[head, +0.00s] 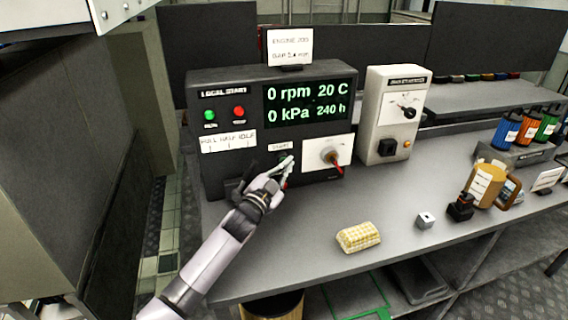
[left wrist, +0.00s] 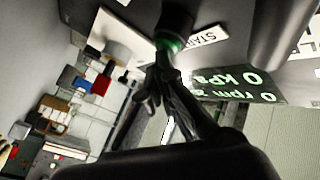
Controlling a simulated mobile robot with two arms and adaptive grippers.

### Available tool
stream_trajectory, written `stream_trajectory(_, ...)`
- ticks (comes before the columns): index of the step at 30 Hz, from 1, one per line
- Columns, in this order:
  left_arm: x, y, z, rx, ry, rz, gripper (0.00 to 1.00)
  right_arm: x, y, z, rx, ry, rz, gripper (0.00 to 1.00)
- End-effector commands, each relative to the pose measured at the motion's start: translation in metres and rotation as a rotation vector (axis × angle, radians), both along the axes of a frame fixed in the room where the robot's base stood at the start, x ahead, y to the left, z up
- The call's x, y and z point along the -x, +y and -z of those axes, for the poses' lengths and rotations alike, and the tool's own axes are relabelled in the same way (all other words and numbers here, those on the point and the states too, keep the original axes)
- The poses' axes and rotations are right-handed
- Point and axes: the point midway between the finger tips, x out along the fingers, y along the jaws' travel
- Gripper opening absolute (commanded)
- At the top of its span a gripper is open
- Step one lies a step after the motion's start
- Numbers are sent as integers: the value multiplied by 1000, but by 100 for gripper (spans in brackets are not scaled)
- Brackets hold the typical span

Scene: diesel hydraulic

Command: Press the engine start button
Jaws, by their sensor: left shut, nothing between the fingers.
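The dark engine control panel (head: 228,180) stands on the bench, its display reading 0 rpm, 20 C, 0 kPa and 240 h. The START label (head: 280,147) is on its lower front and also shows in the left wrist view (left wrist: 207,37). Just by this label is the start button (left wrist: 175,24), dark with a green glow at its base. My left gripper (head: 284,168) is shut and empty, its fingertips (left wrist: 160,66) right at the button. I cannot tell whether they touch it. In the head view the gripper mostly hides the button. My right gripper is not in view.
A beige switch box (head: 390,125) stands beside the panel.

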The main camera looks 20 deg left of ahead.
Motion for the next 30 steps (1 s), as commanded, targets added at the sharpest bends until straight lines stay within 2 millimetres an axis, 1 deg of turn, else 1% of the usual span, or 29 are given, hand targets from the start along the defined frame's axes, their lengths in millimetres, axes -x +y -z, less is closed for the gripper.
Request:
stream_trajectory(19, -4, 3, 0, 0, 2, -1, 0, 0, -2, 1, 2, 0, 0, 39)
stream_trajectory(23, -1, 1, 0, 0, 2, -1, 0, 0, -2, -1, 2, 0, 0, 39)
stream_trajectory(30, 10, -6, -1, 1, 2, -1, 0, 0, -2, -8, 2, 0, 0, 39)
